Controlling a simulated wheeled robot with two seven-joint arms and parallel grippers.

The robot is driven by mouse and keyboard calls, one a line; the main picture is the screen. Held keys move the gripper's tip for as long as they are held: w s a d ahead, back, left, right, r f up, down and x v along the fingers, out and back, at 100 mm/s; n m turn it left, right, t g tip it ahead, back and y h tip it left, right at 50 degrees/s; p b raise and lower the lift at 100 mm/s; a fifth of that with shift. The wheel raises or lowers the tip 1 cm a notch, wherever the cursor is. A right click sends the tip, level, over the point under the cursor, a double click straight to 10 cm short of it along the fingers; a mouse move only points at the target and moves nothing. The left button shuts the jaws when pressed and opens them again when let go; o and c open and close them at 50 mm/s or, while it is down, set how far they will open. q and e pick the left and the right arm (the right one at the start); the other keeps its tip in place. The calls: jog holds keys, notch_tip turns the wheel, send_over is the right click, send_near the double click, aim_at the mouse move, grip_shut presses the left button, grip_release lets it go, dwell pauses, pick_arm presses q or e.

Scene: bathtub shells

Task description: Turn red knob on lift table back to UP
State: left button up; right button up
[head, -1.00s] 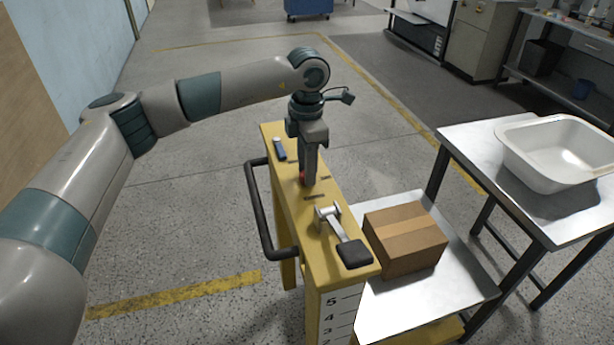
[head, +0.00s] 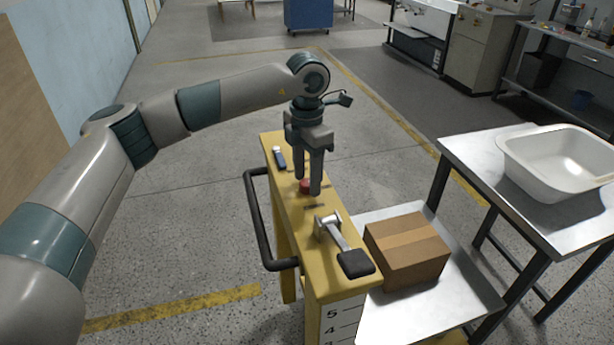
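The red knob (head: 306,187) sits on the top of the yellow lift table column (head: 286,192), partly hidden by my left gripper. My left gripper (head: 307,185) points straight down over the column top, its two fingers apart. The fingertips are at the knob, one on each side of it in the picture; I cannot tell whether they touch it. The UP marking cannot be read. My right gripper is not in view.
A lever with a black pad (head: 355,263) and a blue-and-white switch (head: 279,157) are also on the column top. A black handle (head: 257,220) is on its left side. A cardboard box (head: 407,250) rests on the metal platform. A white basin (head: 560,160) stands on the table at right.

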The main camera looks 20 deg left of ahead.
aim_at(307, 182)
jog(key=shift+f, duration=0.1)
pick_arm(q)
jog(key=shift+r, duration=0.65)
notch_tip(307, 182, up, 2)
jog(key=shift+r+b, duration=0.1)
jog(key=shift+b, duration=0.4)
notch_tip(307, 182, up, 14)
jog(key=b, duration=0.2)
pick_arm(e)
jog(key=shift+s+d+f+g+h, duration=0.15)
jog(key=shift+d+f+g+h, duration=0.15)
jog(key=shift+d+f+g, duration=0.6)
